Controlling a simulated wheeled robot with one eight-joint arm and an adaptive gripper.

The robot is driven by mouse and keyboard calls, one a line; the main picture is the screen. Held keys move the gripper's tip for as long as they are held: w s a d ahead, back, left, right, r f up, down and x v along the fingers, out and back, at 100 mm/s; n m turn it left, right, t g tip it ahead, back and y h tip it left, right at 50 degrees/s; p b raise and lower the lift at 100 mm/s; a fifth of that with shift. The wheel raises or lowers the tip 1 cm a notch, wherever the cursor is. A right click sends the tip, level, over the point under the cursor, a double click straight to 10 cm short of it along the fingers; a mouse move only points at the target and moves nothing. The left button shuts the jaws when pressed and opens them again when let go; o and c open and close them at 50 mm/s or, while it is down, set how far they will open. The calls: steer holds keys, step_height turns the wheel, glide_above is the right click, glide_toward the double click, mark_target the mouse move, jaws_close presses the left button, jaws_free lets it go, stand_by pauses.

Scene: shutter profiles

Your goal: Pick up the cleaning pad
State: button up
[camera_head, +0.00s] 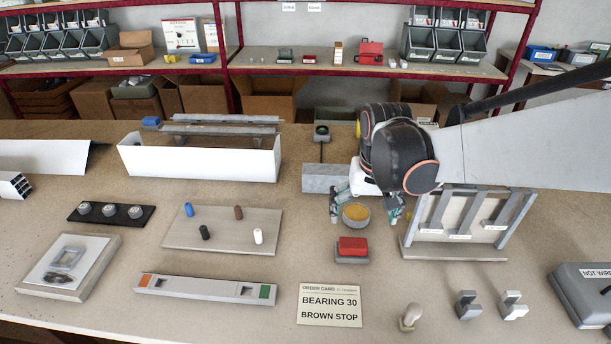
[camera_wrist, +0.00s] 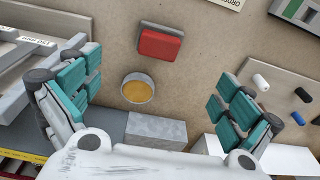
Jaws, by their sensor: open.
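A red block-shaped pad (camera_head: 352,245) sits on a grey base in front of my gripper; it also shows at the top of the wrist view (camera_wrist: 160,44). A round grey tin with a yellow-orange top (camera_head: 356,213) stands just behind it; this tin also shows in the wrist view (camera_wrist: 137,89). I cannot tell for sure which one is the cleaning pad. My gripper (camera_head: 365,212) points down over the tin, its fingers wide apart on either side. In the wrist view the open fingers (camera_wrist: 160,97) hold nothing.
A grey stand with hanging metal strips (camera_head: 470,222) is close on the right. A board with coloured pegs (camera_head: 222,230) lies to the left. A grey block (camera_head: 325,178) is behind the tin. An order card (camera_head: 330,305) lies in front, with free table around it.

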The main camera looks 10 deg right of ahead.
mark_target(354, 243)
steer(key=shift+g, duration=0.6)
steer(key=w+f, duration=0.1)
steer(key=f, duration=0.6)
steer(key=w+f+b, duration=0.1)
steer(key=f, duration=0.2)
steer(key=shift+w+d+f, duration=0.1)
steer(key=shift+w+f, duration=0.2)
steer(key=f+b, duration=0.2)
steer(key=f, duration=0.3)
steer(key=shift+w+f+b, duration=0.1)
steer(key=shift+w+b, duration=0.1)
steer(key=shift+b, duration=0.1)
steer(key=c, duration=1.2)
